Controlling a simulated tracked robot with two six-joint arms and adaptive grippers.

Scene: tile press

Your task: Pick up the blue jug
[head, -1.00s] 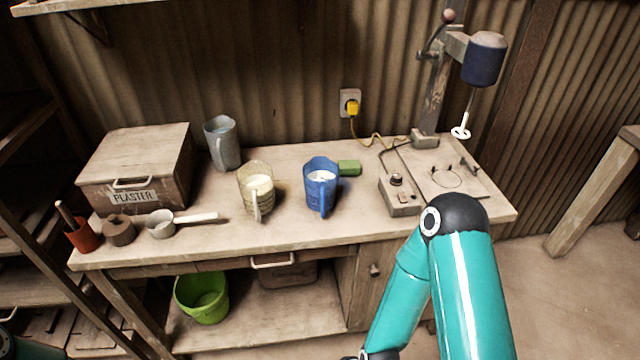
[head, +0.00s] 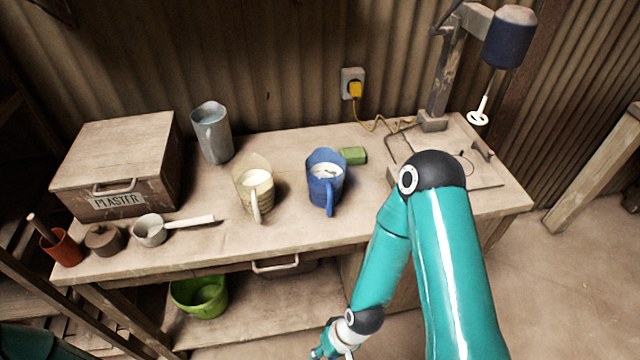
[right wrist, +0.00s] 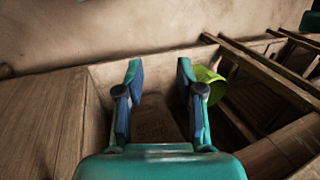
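The blue jug (head: 325,184) stands upright on the workbench, with white contents inside and its handle toward me. My right arm reaches in front of the bench in the head view, and its gripper is at the bottom (head: 330,350), below the bench top and apart from the jug. In the right wrist view the right gripper (right wrist: 158,75) has its two fingers spread with nothing between them. The blue jug is not visible in the right wrist view. My left gripper is not in view.
A clear yellowish jug (head: 254,190) stands left of the blue jug, with a grey jug (head: 212,135) behind. A green block (head: 353,156) lies behind the blue jug. A mixer stand (head: 440,80) is at right, a plaster box (head: 120,165) at left, a green bucket (head: 200,296) below.

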